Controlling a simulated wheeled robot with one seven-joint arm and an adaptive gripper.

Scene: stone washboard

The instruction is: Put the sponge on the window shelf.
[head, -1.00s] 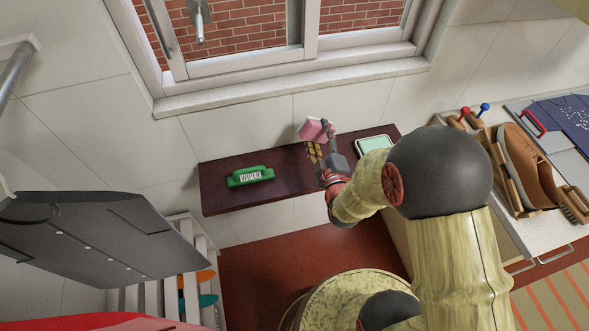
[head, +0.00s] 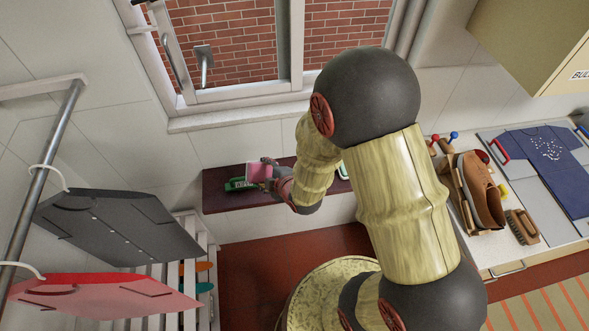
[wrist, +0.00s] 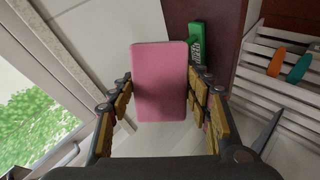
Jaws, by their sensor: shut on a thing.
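The pink sponge (head: 259,171) is a flat block held up in my gripper (head: 273,173). In the wrist view, the sponge (wrist: 160,80) sits between the two fingers of my gripper (wrist: 161,95), which are shut on its sides. In the head view it overlaps part of the dark brown shelf (head: 240,203) on the wall below the window; the wrist view shows it apart from that shelf. The pale window sill (head: 240,117) lies above and behind my gripper, under the open window. My arm hides the sill's right part and much of the brown shelf's right part.
A green wiper (head: 238,184) lies on the brown shelf, partly behind the sponge. Shirts hang on a rail (head: 45,170) at left. A shoe (head: 482,190) and brush (head: 522,227) are at right.

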